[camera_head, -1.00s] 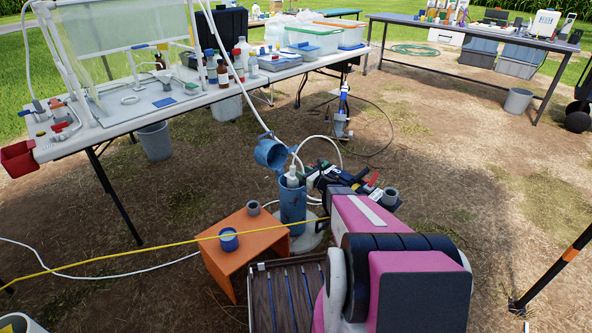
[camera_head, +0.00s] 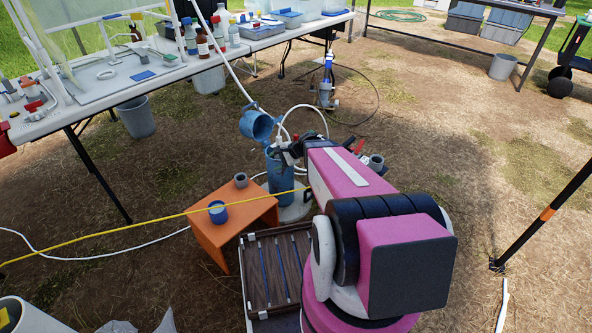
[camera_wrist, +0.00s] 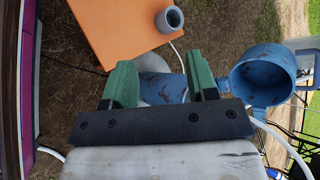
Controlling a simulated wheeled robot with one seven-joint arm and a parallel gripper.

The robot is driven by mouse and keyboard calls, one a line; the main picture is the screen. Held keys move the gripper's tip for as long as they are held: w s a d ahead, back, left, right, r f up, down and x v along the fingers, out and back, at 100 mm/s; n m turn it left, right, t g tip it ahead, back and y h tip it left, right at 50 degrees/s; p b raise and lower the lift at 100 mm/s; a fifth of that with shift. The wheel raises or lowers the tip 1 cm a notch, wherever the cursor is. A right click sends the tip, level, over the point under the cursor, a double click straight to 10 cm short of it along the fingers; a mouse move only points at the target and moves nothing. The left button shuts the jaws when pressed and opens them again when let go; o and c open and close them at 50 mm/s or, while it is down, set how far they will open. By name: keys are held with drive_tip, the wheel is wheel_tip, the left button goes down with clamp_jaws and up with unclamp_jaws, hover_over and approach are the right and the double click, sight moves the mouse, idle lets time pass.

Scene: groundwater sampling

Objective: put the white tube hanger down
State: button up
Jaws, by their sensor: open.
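My gripper (camera_wrist: 161,80) is open; its two green fingers stand apart in the wrist view, with no held object visible between them. The blue well pipe (camera_wrist: 165,90) shows beyond and between the fingers. In the head view the blue pipe (camera_head: 280,170) stands upright, its open blue cap (camera_head: 256,125) tilted at its left; the cap also shows right of the fingers in the wrist view (camera_wrist: 262,76). My arm covers the gripper and part of the pipe top in the head view. I cannot clearly pick out the white tube hanger; a white tube (camera_head: 308,107) loops above the pipe.
An orange stand (camera_head: 232,225) holds a blue cup (camera_head: 217,212) and a grey ring (camera_head: 241,180). A yellow line (camera_head: 150,227) crosses over it. A brown slatted case (camera_head: 275,262) lies in front. A black-orange pole (camera_head: 540,210) stands right; ground between is mostly clear.

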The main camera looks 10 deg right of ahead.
drive_tip(key=s+d+r+n+g+h, duration=0.1)
drive_tip(key=s+d+r+n+h, duration=0.1)
drive_tip(key=s+n+h, duration=0.3)
drive_tip(key=s+d+r+n+g+h, duration=0.2)
drive_tip(key=s+d+r+n+h, duration=0.1)
drive_tip(key=s+n, duration=0.3)
drive_tip(key=shift+s+d+r+n+g+h, duration=0.3)
drive_tip(key=shift+s+r+h, duration=0.25)
drive_tip(key=shift+s+h, duration=0.55)
drive_tip(key=shift+s, duration=0.15)
